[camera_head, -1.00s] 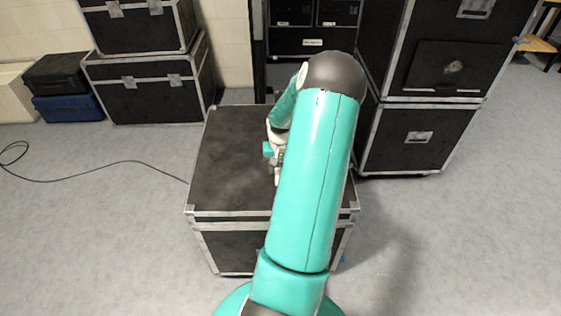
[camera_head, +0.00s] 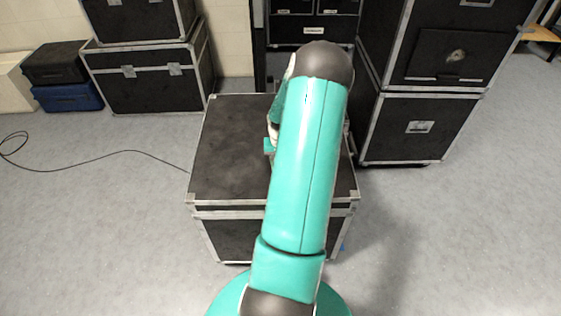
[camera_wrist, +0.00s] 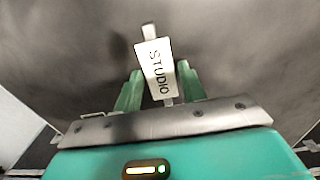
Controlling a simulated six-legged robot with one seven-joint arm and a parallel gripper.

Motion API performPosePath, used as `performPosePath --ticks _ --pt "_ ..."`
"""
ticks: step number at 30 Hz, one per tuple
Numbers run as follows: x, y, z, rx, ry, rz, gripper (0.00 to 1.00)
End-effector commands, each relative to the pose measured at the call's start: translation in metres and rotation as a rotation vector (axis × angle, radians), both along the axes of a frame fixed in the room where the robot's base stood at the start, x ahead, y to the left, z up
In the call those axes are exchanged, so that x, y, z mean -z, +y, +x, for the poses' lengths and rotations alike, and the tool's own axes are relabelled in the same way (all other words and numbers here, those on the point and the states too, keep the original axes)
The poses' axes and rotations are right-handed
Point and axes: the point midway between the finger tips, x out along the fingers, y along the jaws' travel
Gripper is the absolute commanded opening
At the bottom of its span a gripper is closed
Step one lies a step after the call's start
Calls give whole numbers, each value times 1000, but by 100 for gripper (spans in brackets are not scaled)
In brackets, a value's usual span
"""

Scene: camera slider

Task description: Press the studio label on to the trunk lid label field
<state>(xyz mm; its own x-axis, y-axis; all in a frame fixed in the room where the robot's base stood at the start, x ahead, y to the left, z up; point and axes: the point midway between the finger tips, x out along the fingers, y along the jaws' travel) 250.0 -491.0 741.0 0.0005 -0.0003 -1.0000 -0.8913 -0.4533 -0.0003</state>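The studio label (camera_wrist: 158,72), a small white plate reading STUDIO, sits between the two green fingers of my gripper (camera_wrist: 159,78) in the wrist view. The fingers appear shut on it, and a grey strip shows beyond both its ends. A dark shadow lies on the surface to its left. Behind it is the dark, scuffed lid of the trunk (camera_head: 228,150), which also fills the wrist view (camera_wrist: 245,55). In the head view my arm hides most of the gripper and the lid's right side. I cannot make out the label field in either view.
Stacked black flight cases stand at the back left (camera_head: 150,80) and right (camera_head: 405,128). A blue case (camera_head: 68,98) lies at far left. A black cable (camera_head: 90,157) crosses the floor to the trunk.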

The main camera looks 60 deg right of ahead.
Motion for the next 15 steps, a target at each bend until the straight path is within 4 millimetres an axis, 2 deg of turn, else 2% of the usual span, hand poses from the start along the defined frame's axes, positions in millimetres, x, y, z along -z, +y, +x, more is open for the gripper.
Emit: performPosePath --ticks 4,6,9,15 --pt "0 0 0 0 0 0 26" --pt "0 0 0 0 0 0 30" --pt "0 0 0 0 0 0 13" --pt "-2 0 0 0 0 0 13"
